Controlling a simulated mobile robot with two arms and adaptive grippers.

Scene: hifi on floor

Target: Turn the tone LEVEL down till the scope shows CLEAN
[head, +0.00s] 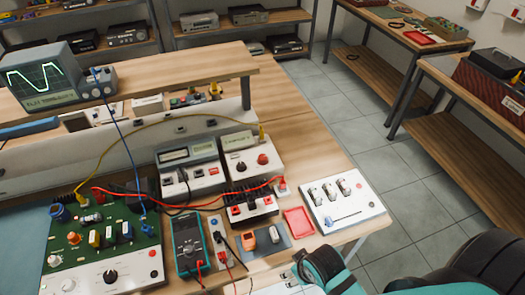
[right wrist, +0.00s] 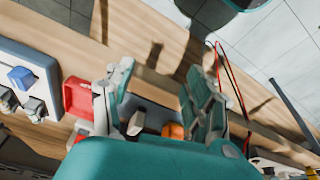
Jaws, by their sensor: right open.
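The scope (head: 55,75) stands on the raised shelf at the left of the head view. Its screen shows a green wave with flattened tops; the caption below is too small to read surely. A white box (head: 252,155) with a small display, a dark knob and a red knob stands on the bench; I cannot read which control is LEVEL. A green circuit board (head: 90,235) with several knobs lies at the front left. My right gripper (head: 296,276) is open and empty at the bench's front edge, and its spread fingers show in the right wrist view (right wrist: 158,72). My left gripper is out of view.
A teal multimeter (head: 187,243), a red tray (head: 298,222), an orange item (head: 249,240) and a white slider panel (head: 342,203) crowd the bench. Yellow, red and blue cables cross it. Tiled floor (head: 400,170) is free at the right.

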